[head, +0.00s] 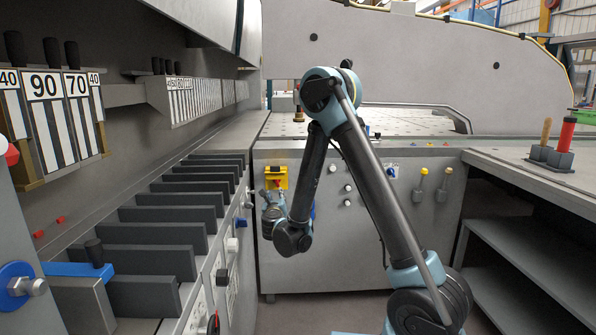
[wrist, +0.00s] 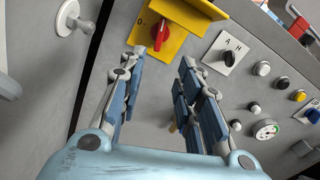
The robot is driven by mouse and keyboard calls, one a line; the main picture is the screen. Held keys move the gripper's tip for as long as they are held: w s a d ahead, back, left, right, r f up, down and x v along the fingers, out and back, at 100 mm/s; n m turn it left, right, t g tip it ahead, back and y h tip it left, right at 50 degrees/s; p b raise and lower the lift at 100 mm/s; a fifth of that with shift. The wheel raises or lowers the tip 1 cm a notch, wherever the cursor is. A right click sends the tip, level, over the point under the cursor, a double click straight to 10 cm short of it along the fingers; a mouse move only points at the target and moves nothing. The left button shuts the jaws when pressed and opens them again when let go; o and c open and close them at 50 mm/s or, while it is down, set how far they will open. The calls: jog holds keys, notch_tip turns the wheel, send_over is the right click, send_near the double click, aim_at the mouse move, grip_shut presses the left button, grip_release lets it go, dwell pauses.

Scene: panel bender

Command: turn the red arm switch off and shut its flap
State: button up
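The red arm switch (wrist: 160,34) is a red knob on a yellow plate (wrist: 178,42), with a mark like an "O" to its left. The yellow flap (wrist: 207,8) stands out from the plate's upper edge, raised clear of the knob. The yellow switch box (head: 276,173) also shows in the head view on the grey front panel. My gripper (wrist: 163,58) is open and empty, its two blue-padded fingers apart. The knob lies just beyond the fingertips, nearer the left one; I cannot tell whether they touch. In the head view my gripper (head: 271,205) is partly hidden, just below the box.
A round white knob (wrist: 75,19) is at upper left.

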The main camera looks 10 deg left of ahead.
jog(key=d+r+n+y, duration=0.4)
jog(key=r+n, duration=0.5)
jog(key=r, duration=0.3)
jog(key=s+d+r+n+g+y, duration=0.3)
jog(key=d+n, duration=0.4)
jog(key=n, duration=0.3)
jog(key=shift+s+d+r+g, duration=0.2)
jog(key=shift+s+g, duration=0.5)
jog(key=shift+s, duration=0.4)
jog(key=shift+a, duration=0.1)
